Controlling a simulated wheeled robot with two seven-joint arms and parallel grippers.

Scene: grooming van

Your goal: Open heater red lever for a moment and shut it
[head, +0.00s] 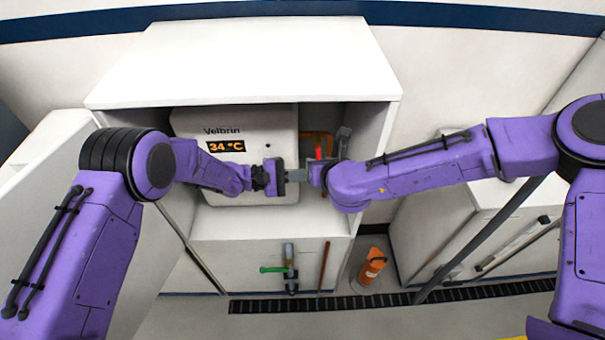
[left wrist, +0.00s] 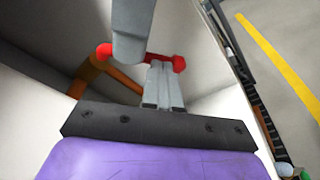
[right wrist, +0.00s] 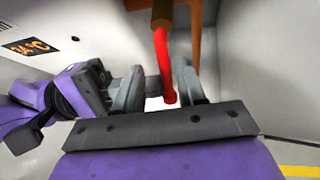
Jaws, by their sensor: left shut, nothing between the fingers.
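The heater (head: 240,170) is a white box marked Velbrin with a 34 °C display, inside an open cabinet. Its red lever (head: 319,152) is partly hidden in the head view. In the right wrist view the red lever (right wrist: 163,65) hangs from a brown pipe between the fingers of my right gripper (right wrist: 160,88), which is open. In the left wrist view the red lever (left wrist: 172,62) lies just beyond the tips of my left gripper (left wrist: 163,68), which is shut and empty. I cannot tell whether they touch.
The cabinet's side wall (head: 372,140) is close to my right gripper. A green-handled valve (head: 275,269) is on the cabinet front below.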

